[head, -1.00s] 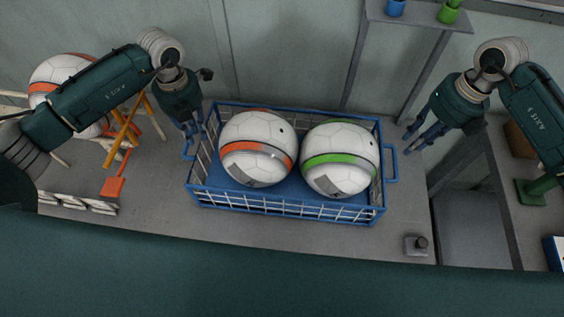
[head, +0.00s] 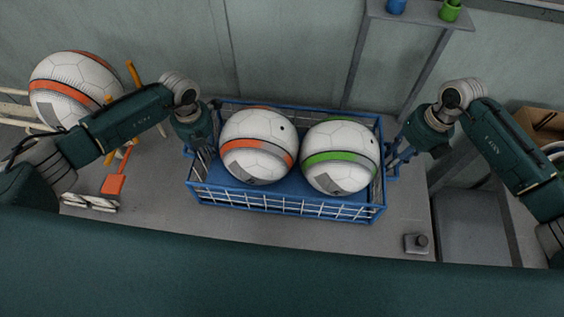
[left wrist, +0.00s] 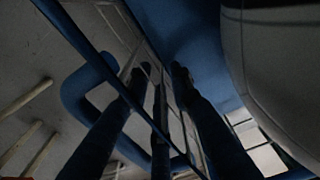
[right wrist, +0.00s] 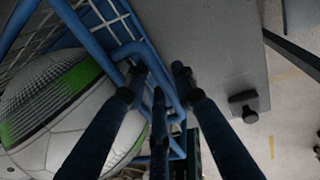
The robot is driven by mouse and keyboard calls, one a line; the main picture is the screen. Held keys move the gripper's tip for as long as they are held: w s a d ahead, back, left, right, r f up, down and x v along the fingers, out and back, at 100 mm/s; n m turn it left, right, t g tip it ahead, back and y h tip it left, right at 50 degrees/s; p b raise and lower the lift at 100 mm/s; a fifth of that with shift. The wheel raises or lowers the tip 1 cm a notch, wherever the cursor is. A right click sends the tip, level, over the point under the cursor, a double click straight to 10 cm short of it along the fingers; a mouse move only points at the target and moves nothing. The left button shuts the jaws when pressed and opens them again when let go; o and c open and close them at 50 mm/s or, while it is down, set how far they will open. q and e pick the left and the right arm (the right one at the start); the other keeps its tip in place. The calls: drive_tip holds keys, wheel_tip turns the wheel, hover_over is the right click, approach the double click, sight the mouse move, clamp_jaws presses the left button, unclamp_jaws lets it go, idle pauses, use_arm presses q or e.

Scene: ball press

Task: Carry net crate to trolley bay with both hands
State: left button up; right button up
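The blue net crate (head: 290,208) stands on the grey surface in the middle of the head view. It holds a white ball with an orange band (head: 258,145) and a white ball with a green band (head: 340,158). My left gripper (head: 205,152) is at the crate's left end, fingers apart, by the rim and left handle (left wrist: 85,85); the exact finger placing is unclear. My right gripper (head: 396,160) is at the right end, fingers apart. Its fingertips (right wrist: 160,72) are about the right handle (right wrist: 130,48); contact is unclear. I cannot identify the trolley bay.
Another orange-banded ball (head: 75,85) rests on a rack at the left. An orange scoop-like tool (head: 114,184) lies below it. A small dark knob on a block (head: 418,243) stands right of the crate. A shelf with cups (head: 420,16) is at the back.

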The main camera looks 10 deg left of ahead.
use_arm(q)
drive_tip(key=shift+f, duration=0.2)
use_arm(e)
drive_tip(key=shift+f, duration=0.2)
use_arm(q)
clamp_jaws()
use_arm(e)
clamp_jaws()
